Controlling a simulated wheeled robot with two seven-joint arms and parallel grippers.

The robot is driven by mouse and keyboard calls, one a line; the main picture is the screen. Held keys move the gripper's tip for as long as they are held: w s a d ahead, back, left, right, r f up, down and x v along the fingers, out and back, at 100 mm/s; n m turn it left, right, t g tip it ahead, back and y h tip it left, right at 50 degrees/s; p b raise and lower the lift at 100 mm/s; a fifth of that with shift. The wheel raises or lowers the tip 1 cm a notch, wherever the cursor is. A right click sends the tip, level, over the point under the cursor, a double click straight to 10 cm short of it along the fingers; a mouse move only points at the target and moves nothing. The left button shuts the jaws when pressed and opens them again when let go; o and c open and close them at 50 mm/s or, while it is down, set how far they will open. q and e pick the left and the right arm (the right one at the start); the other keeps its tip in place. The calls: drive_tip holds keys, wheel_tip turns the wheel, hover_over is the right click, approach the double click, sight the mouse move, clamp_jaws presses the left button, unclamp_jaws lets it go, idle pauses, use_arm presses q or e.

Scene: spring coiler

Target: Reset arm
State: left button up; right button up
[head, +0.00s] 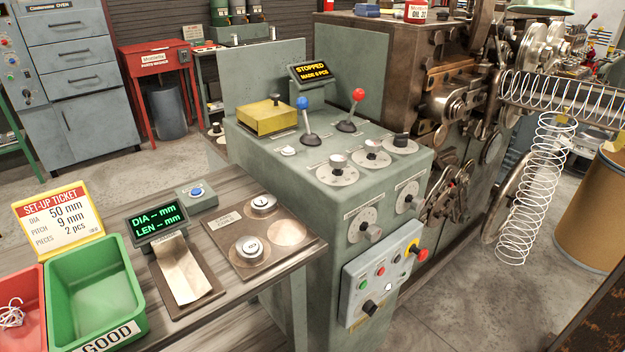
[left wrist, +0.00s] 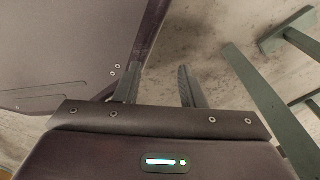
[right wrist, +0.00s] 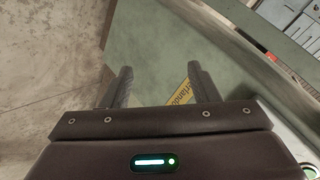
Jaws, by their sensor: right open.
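My left gripper (left wrist: 160,78) shows only in the left wrist view, its fingers apart with nothing between them, above the floor beside a dark panel. My right gripper (right wrist: 160,76) shows only in the right wrist view, open and empty, over a grey-green surface with a yellow label (right wrist: 181,94). Neither gripper shows in the head view. The spring coiler's green control cabinet (head: 270,155) stands in the middle of the head view. It carries a blue-knobbed lever (head: 307,120), a red-knobbed lever (head: 353,108) and a display (head: 314,73) reading STOPPED, MADE 6 PCS.
A bench at the lower left holds a green GOOD bin (head: 90,285), a red bin (head: 30,335), a set-up ticket (head: 58,220) and a gauge display (head: 160,225). A long wire spring (head: 535,190) hangs at the right near a brown drum (head: 592,215). Concrete floor lies between.

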use_arm(q)
drive_tip(key=s+r+p, duration=0.3)
drive_tip(key=shift+s+a+p, duration=0.2)
drive_tip(key=shift+a+p, duration=0.1)
drive_tip(key=shift+a, duration=0.05)
use_arm(e)
drive_tip(key=s+f+n+g+h, duration=0.2)
drive_tip(key=s+f+n+g, duration=0.1)
drive_tip(key=s, duration=1.2)
drive_tip(key=s+d+f+n+g+h, duration=0.1)
drive_tip(key=s+f+n+g+h, duration=0.2)
drive_tip(key=s+f, duration=0.4)
drive_tip(key=s+n+g, duration=0.1)
drive_tip(key=s+g, duration=0.1)
drive_tip(key=s, duration=0.6)
drive_tip(key=shift+s+d, duration=0.25)
drive_tip(key=shift+s, duration=0.05)
